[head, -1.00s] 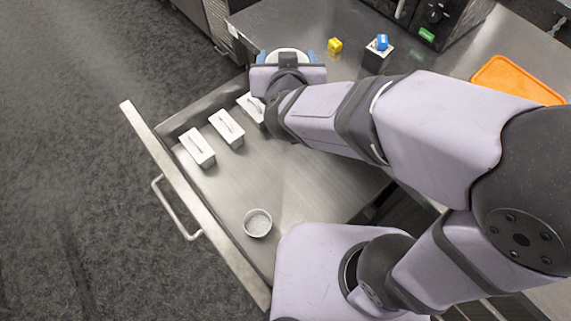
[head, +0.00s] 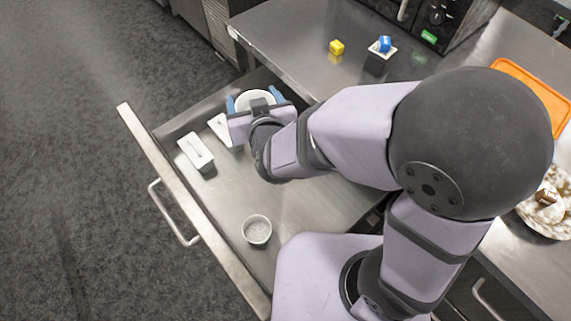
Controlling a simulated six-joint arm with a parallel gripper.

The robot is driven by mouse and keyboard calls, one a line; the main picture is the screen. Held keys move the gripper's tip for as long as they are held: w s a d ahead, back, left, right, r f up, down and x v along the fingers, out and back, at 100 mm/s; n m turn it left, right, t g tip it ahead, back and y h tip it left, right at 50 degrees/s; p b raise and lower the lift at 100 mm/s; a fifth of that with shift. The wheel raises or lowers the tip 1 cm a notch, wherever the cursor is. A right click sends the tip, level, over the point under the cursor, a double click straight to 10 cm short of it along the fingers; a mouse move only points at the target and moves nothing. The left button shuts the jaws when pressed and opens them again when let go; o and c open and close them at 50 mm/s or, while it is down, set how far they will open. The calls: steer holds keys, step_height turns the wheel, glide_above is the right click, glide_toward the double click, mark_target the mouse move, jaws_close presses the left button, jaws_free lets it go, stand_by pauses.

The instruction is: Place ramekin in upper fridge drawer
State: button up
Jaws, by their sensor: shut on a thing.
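A white round ramekin (head: 254,99) is between the blue fingertips of my gripper (head: 254,98). My gripper is shut on it and is over the far part of the open drawer (head: 305,205). The gripper body covers part of the ramekin, and I cannot tell its exact height above the drawer floor. A small round container (head: 257,230) with a greyish inside stands in the near part of the drawer.
White lidded boxes (head: 196,151) stand in the drawer's far left; my gripper partly hides them. Free drawer floor lies between them and the round container.

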step_height(320, 180, down, 37)
steer(key=shift+f, duration=0.15)
stand_by(1.5)
steer(key=shift+f, duration=0.15)
steer(key=o, duration=1.2)
steer(key=shift+r, duration=0.25)
step_height(320, 180, up, 4)
steer(key=r+p, duration=0.1)
steer(key=p, duration=0.5)
glide_above(271, 202)
steer(key=shift+f, duration=0.25)
steer(key=shift+v, duration=0.75)
